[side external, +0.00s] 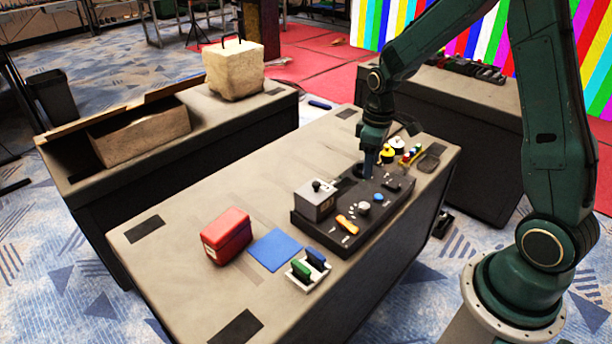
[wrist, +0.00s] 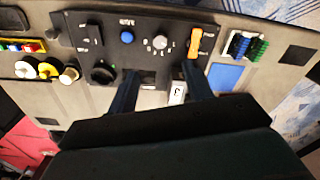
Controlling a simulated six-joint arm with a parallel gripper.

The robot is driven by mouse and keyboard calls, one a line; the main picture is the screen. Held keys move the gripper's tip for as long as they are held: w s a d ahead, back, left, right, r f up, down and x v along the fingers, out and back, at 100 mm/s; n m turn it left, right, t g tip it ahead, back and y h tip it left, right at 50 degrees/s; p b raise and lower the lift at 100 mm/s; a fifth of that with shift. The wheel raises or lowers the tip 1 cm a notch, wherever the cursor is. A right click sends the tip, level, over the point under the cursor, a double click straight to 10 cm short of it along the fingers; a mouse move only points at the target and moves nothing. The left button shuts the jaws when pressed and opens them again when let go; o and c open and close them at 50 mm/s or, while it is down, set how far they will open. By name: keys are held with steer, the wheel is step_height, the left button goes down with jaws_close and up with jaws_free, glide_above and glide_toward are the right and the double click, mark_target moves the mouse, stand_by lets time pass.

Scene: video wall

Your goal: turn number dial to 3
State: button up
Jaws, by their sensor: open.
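The black control panel (side external: 345,240) lies on the grey table. The number dial is a light grey round knob (side external: 364,208) with small white marks beside it. In the wrist view, the dial (wrist: 160,42) stands between the blue button and the orange switch; the marks are too small to read and its setting cannot be told. My gripper (side external: 369,174) points down at the panel's back edge, apart from the dial. In the wrist view, its two fingers (wrist: 161,72) are spread, with nothing held between them, and the dial shows beyond their tips.
The panel also bears a blue button (wrist: 127,36), an orange switch (wrist: 194,42), a black round knob (wrist: 102,73) and a grey box (side external: 316,203) with a black-topped lever. A red box (side external: 226,236), blue square (side external: 273,250) and small items (side external: 410,156) lie around it.

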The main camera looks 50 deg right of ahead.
mark_target(365, 205)
steer(key=shift+f, duration=0.1)
steer(key=shift+f, duration=6.8)
steer(key=c, duration=1)
